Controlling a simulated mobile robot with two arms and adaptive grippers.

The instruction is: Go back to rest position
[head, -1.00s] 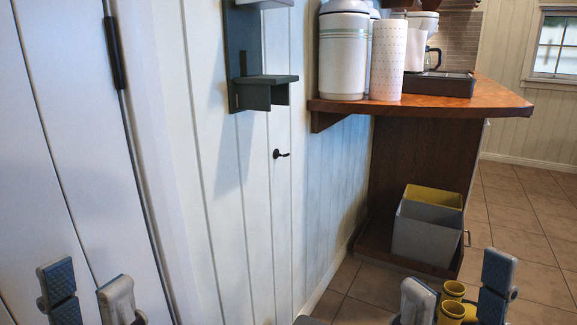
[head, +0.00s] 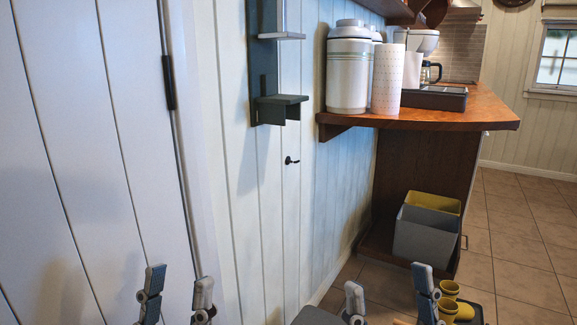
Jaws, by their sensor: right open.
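My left gripper (head: 179,284) is at the bottom of the head view, in front of the white panelled door. Its two fingers stand apart with nothing between them. My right gripper (head: 388,284) is at the bottom right of centre, in front of the floor and the counter's base. Its fingers are spread wide, and no object is held between them. The lower parts of both grippers are cut off by the picture's edge.
A wooden counter (head: 480,113) holds a white canister (head: 347,75), a paper towel roll (head: 386,80) and a dark tray (head: 435,99). Grey and yellow bins (head: 421,235) stand below. Yellow boots (head: 449,300) are near my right gripper. Tiled floor (head: 520,245) is clear at right.

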